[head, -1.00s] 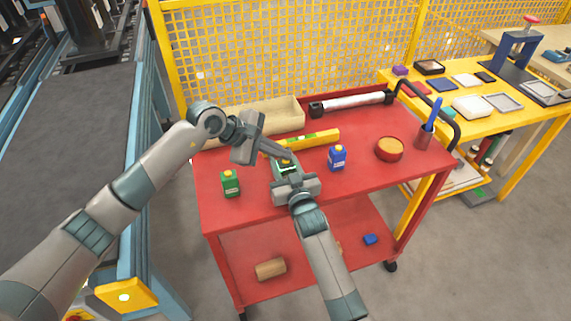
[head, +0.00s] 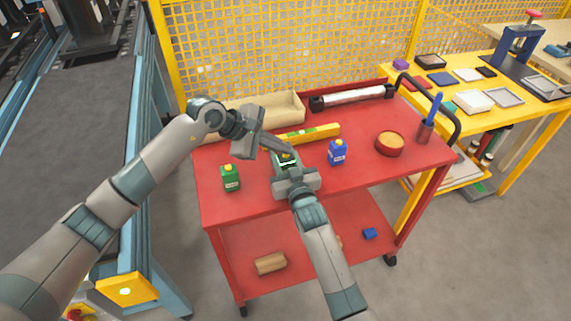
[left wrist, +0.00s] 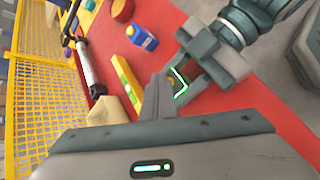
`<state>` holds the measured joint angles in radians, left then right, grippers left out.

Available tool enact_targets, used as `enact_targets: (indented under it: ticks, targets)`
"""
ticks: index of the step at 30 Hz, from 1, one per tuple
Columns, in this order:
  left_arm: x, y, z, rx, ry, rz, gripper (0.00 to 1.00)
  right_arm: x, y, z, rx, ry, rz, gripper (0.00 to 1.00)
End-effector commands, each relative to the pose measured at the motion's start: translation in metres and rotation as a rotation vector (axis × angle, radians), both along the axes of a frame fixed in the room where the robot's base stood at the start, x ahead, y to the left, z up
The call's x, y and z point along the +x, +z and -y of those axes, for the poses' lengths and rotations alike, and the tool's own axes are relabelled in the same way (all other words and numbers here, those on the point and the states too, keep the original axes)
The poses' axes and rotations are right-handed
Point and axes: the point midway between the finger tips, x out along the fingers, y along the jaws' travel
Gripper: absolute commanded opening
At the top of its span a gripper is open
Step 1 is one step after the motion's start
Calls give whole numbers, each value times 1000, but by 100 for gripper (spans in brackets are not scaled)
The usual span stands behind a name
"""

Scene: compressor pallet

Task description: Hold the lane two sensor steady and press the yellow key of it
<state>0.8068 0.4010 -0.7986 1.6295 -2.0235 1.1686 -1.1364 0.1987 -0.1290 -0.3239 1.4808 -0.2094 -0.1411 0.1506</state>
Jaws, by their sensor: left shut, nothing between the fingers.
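A small dark green sensor with a yellow key (head: 286,157) stands on the red cart, between the fingers of my right gripper (head: 288,166). In the left wrist view the sensor (left wrist: 180,80) has a bright green glow at its edge, and my right gripper (left wrist: 193,75) is around it. My left gripper (head: 284,150) is shut and empty, its tips at or just above the yellow key; I cannot tell whether they touch. Its shut fingers also show in the left wrist view (left wrist: 159,82). The label is too small to read.
A yellow mesh fence (head: 300,50) stands behind.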

Motion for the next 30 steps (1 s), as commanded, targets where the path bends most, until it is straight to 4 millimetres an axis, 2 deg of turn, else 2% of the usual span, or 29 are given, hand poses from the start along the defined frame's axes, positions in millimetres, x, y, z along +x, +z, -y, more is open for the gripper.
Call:
enact_targets:
  ticks: [5,18,30]
  targets:
    - [0,0,0,2,-1,-1,0,0,0,0,0,0,1,9]
    - [0,16,0,1,1,0,0,0,0,0,0,0,1,9]
    - [0,18,0,0,0,0,0,0,0,0,0,0,1,9]
